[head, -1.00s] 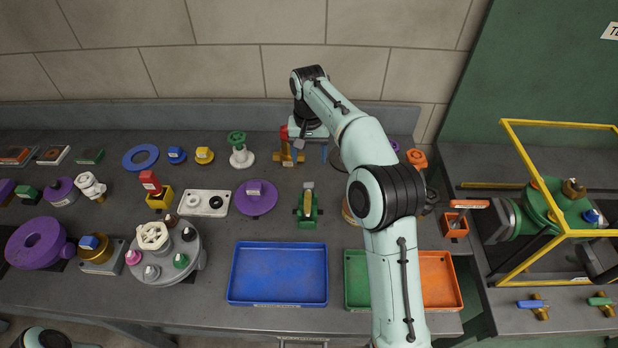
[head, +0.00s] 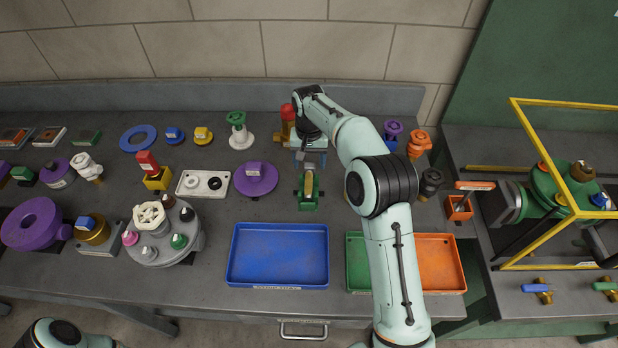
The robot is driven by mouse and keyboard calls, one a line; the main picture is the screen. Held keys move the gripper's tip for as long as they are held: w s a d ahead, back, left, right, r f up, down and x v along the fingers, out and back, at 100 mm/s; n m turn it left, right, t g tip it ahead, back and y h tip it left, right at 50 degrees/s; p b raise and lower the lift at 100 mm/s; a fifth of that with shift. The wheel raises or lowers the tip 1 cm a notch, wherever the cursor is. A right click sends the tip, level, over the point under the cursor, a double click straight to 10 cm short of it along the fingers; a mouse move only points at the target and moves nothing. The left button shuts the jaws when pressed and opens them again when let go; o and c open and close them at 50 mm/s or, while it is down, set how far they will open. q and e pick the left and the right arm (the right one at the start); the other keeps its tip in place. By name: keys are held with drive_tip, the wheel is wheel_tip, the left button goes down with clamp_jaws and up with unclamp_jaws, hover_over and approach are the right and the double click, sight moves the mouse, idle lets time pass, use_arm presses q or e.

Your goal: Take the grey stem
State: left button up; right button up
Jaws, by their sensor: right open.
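A small grey-capped stem (head: 150,252) stands at the front of a round grey carousel (head: 158,262) on the left part of the bench. Pink (head: 130,238), green (head: 179,241) and dark (head: 187,214) pieces stand around it, with a cream handwheel (head: 149,216) in the middle. My right gripper (head: 310,160) points down, open and empty, just behind a green valve (head: 309,190), well to the right of the carousel. My left arm shows only at the bottom left edge; its gripper is out of view.
A blue tray (head: 278,287), a green tray (head: 358,285) and an orange tray (head: 455,285) lie along the front edge. A purple disc (head: 255,179) and a white plate (head: 203,191) lie between carousel and gripper. A yellow frame (head: 520,170) stands at right.

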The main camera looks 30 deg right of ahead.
drive_tip(key=shift+f, duration=0.75)
clamp_jaws()
drive_tip(key=shift+r, duration=0.15)
